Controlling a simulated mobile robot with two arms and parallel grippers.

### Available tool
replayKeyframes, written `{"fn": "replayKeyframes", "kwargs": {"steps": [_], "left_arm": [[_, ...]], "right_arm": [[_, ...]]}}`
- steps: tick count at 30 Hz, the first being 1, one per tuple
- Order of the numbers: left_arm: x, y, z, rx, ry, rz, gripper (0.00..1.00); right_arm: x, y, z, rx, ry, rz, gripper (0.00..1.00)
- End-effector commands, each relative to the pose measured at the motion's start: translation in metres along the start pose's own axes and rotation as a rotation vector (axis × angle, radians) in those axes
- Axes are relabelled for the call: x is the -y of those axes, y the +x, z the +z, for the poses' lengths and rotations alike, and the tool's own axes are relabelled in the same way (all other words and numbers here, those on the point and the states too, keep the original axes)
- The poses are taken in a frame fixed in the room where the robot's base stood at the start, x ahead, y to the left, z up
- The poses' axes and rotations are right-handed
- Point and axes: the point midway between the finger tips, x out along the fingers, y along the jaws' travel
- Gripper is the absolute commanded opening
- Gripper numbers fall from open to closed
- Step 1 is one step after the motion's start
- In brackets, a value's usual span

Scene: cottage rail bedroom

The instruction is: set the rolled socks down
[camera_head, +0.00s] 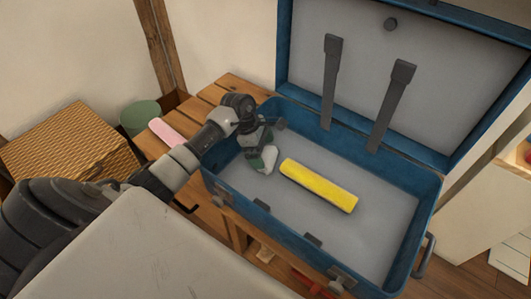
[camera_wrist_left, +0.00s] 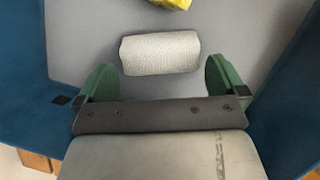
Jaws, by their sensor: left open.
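The rolled socks (camera_wrist_left: 160,53) are a pale grey knitted roll lying on the grey floor of the open blue suitcase (camera_head: 229,207). In the head view the socks (camera_head: 267,161) show as a whitish shape at the left end of the case, partly hidden by my gripper. My left gripper (camera_wrist_left: 160,82) reaches down into the case with its green fingers wide open. My right gripper is in neither view.
A yellow roll (camera_head: 319,185) lies in the middle of the case. The lid (camera_head: 370,70) stands open behind, with two dark straps. A pink roll (camera_head: 172,134) lies left of the case. A wicker box (camera_head: 70,145) and a green container (camera_head: 140,116) stand further left. The case's right side is clear.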

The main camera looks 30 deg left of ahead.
Motion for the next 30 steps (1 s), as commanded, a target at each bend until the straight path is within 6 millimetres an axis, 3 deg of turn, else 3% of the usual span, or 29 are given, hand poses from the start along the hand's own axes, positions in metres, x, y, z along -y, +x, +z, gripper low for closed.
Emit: {"fn": "replayKeyframes", "kwargs": {"steps": [3,9,30], "left_arm": [[-0.001,-0.024,0.0,-0.003,0.002,0.004,1.0],[-0.001,-0.045,0.0,-0.001,0.001,0.001,1.0],[0.0,-0.048,0.0,0.001,0.0,0.0,1.0]], "right_arm": [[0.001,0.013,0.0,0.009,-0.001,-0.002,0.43],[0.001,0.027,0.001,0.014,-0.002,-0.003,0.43],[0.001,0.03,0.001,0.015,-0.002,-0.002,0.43]]}}
